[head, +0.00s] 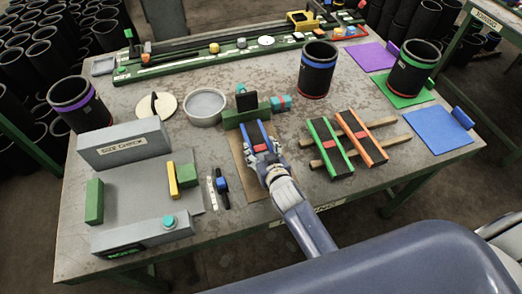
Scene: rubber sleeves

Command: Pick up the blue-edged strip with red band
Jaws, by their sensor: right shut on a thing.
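The blue-edged strip with a red band (252,132) is dark with blue long edges and lies near the middle of the table, above a brown sheet. My right gripper (262,149) comes in from below and is shut on this strip, its fingers at the strip's edges. The gripper and wrist hide the strip's near part. I cannot tell whether the strip touches the sheet. My left gripper is not in view.
A green-edged strip (324,132) and an orange-edged strip (347,117) lie across wooden bars to the right. A green block (235,118) stands just behind the held strip. Black sleeves (318,68) stand behind. A grey gauge (122,143) stands left.

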